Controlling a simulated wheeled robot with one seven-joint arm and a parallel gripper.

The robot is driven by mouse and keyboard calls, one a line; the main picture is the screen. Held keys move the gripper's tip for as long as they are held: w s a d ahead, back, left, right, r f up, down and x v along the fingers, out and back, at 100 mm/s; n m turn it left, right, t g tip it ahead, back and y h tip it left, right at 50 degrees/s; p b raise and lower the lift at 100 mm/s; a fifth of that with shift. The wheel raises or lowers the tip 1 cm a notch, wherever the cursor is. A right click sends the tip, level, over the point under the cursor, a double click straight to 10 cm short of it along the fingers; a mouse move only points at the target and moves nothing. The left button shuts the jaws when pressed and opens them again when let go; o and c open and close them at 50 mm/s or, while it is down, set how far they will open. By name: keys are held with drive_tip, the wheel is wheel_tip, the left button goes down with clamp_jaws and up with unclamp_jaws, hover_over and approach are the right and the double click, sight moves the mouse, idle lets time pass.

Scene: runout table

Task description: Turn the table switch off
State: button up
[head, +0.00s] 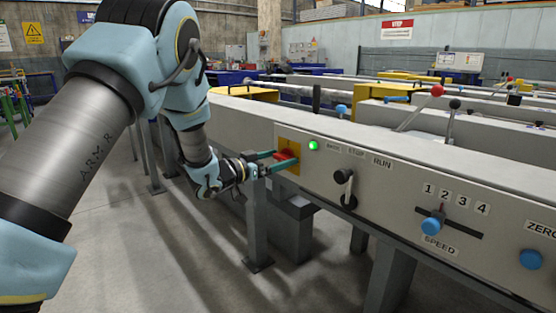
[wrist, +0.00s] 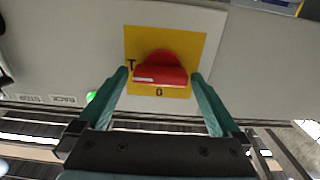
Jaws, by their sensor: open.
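The table switch is a red rotary knob (head: 284,154) on a yellow plate (head: 292,144), set in the left end of the table's front panel. In the wrist view the red knob (wrist: 160,70) has its grip bar lying across the picture, with a white mark at its left end. That mark faces a letter at the plate's left edge; an O stands below the knob. My gripper (wrist: 160,76) is open, with one green finger on each side of the knob. A thin gap seems to show at each side; contact is unclear. In the head view my gripper (head: 281,160) reaches the switch from the left.
A green lamp (head: 313,145) glows right of the switch. Farther right are a black lever (head: 345,188), a blue speed slider (head: 431,225) and a blue zero knob (head: 531,259). Table legs (head: 256,225) stand below. The floor at left is open.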

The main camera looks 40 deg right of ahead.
drive_tip(key=c, duration=1.2)
drive_tip(key=shift+r+p, duration=0.1)
drive_tip(key=shift+p, duration=0.2)
drive_tip(key=n+p, duration=0.2)
drive_tip(key=n, duration=0.1)
drive_tip(key=shift+w+r+p, duration=0.15)
drive_tip(key=shift+p, duration=0.25)
drive_tip(key=n+p, duration=0.4)
drive_tip(key=n, duration=0.1)
drive_tip(key=shift+n, duration=0.3)
drive_tip(key=n+p, duration=0.3)
drive_tip(key=n, duration=0.2)
drive_tip(key=shift+w+f+p, duration=0.15)
drive_tip(key=shift+f+p, duration=0.05)
drive_tip(key=shift+p, duration=0.15)
drive_tip(key=shift+f+n+p, duration=0.15)
drive_tip(key=shift+n+p, duration=0.5)
drive_tip(key=shift+n, duration=1.45)
